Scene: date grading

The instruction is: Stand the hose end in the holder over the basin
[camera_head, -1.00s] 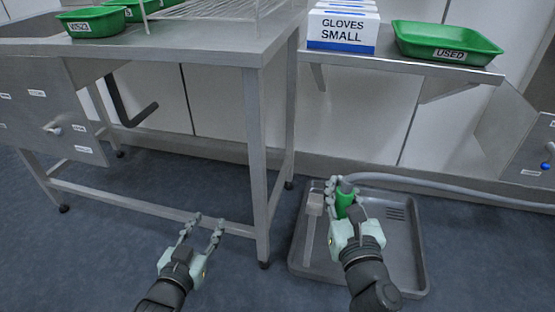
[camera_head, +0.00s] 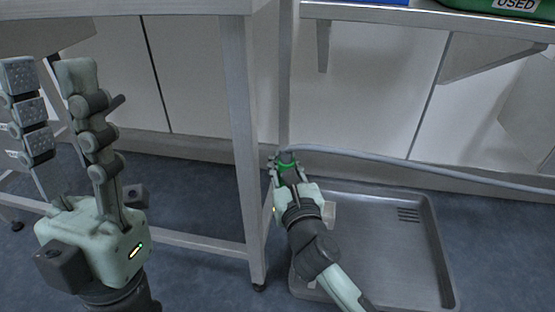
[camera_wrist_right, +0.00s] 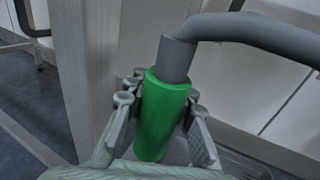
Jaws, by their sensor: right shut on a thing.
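The green hose end (camera_wrist_right: 162,120) is between the fingers of my right gripper (camera_wrist_right: 158,105), which is shut on it. In the head view the green hose end (camera_head: 288,165) shows small at the fingertips of my right gripper (camera_head: 283,160), near the left back corner of the basin (camera_head: 430,240). The grey hose (camera_head: 420,167) bends away to the right. The holder (camera_head: 329,213) seems to be the pale piece at the basin's left, mostly hidden by my right arm. My left gripper (camera_head: 48,78) is open and empty, fingers upward, at the left.
A steel table leg (camera_head: 243,150) stands just left of my right gripper. The basin's right half is clear.

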